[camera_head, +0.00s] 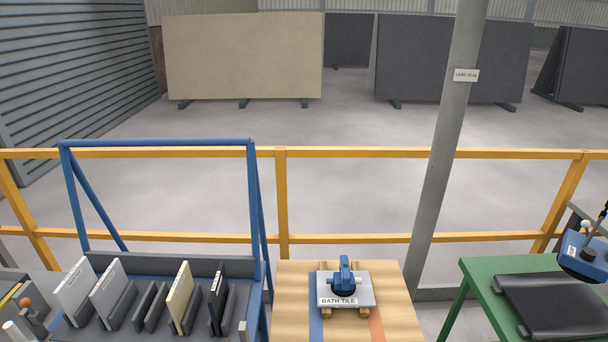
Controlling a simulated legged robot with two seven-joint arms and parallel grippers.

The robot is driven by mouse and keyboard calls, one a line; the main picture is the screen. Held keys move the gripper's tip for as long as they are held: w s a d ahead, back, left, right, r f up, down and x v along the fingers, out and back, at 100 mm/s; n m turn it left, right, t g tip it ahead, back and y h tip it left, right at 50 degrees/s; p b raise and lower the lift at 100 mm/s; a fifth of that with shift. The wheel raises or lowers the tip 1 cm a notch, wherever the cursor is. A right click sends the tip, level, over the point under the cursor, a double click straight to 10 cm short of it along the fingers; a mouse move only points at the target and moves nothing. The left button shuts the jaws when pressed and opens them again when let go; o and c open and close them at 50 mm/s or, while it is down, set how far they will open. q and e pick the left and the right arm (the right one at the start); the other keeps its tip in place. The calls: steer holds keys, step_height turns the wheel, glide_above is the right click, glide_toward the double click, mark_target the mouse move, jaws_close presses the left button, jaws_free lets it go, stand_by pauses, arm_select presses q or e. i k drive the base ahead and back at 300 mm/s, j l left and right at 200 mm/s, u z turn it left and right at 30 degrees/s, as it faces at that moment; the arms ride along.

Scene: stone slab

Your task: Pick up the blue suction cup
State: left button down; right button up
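A blue suction cup (345,272) with an upright blue handle and a dark base stands on a light grey slab (363,291) marked "BATH TILE". The slab lies on wooden strips on a wooden-topped bench (290,288) in the lower middle. Neither of my grippers shows in the head view, so nothing is seen touching the suction cup.
A blue rack (158,143) at left holds several upright tiles. A green table (482,279) with a dark padded top (552,301) stands at right. Another blue device (584,257) is at the right edge. A yellow railing (350,153) and a grey post (447,140) stand behind.

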mark_target(344, 286)
steer(key=i+l+u, duration=0.2)
steer(key=u, duration=0.25)
steer(key=i+l+u, duration=0.1)
steer(key=l+u, duration=0.35)
steer(key=i+l+u, duration=0.1)
steer(key=l+u, duration=0.15)
steer(key=u, duration=0.2)
